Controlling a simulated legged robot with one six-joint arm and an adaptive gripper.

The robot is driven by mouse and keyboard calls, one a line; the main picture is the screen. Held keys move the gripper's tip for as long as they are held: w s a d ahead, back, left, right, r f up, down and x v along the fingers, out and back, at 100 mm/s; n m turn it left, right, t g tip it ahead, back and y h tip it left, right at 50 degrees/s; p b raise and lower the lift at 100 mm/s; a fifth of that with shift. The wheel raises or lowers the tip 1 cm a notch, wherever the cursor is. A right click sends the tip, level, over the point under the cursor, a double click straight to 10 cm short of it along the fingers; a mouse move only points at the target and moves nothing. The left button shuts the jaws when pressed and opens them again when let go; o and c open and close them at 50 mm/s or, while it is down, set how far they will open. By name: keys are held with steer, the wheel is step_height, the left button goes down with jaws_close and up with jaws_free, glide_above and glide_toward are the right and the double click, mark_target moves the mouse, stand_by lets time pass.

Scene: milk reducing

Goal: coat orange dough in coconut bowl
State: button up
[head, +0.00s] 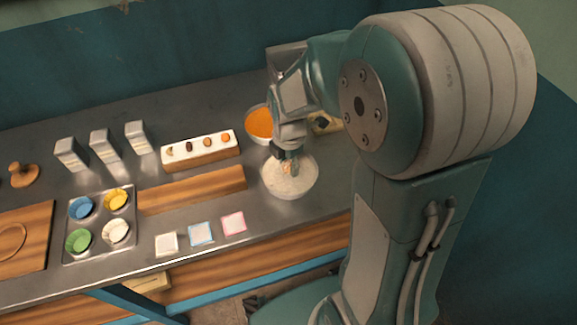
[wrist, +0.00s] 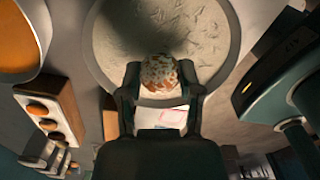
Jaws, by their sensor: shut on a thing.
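The coconut bowl (head: 289,186) stands near the right part of the metal counter and holds pale white flakes. It also shows in the wrist view (wrist: 110,45), filling the upper middle. My gripper (head: 288,158) is at the bowl. In the wrist view my gripper (wrist: 160,75) has its two fingers on either side of the orange dough ball (wrist: 159,73), shut on it. The dough ball is patchy, orange with white flakes stuck on it. It is over or in the near part of the bowl; I cannot tell whether it touches the flakes.
A bowl of orange stuff (head: 259,122) stands behind the coconut bowl. A rack with several small balls (head: 200,158) is to the left. A tray with colored cups (head: 99,222), three small cartons (head: 104,146) and paper squares (head: 200,233) lie further left and in front.

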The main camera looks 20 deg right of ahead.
steer(key=shift+r, duration=1.65)
steer(key=shift+r, duration=2)
